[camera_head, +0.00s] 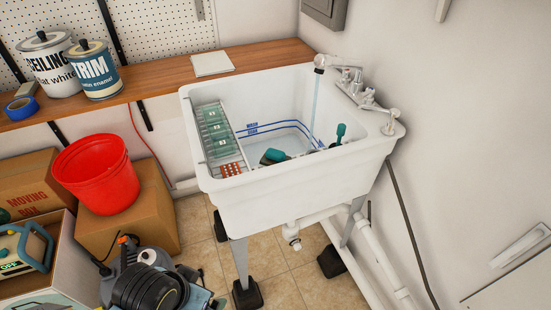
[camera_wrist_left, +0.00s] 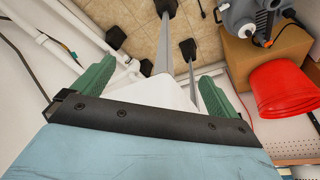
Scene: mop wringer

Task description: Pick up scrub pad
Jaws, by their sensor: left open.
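A wire rack (camera_head: 207,127) hangs inside the left wall of the white sink (camera_head: 290,190). It holds several flat green pieces (camera_head: 215,133) with small pale marks and one orange-red piece (camera_head: 231,170) with pale dots at its near end. I cannot tell for certain which piece is the scrub pad. My left gripper (camera_wrist_left: 157,85) shows only in the left wrist view. Its green fingers are wide apart, with nothing held between them. The white sink (camera_wrist_left: 165,92) shows beyond and between them. The rack and its pieces are not visible there. My right gripper is in neither view.
Two teal-handled objects (camera_head: 273,155) (camera_head: 340,130) lie in the sink, and water runs from the faucet (camera_head: 320,66). A red bucket (camera_head: 98,173) sits on a cardboard box (camera_head: 130,220) at left. Paint cans (camera_head: 97,70) stand on the wooden shelf (camera_head: 165,77).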

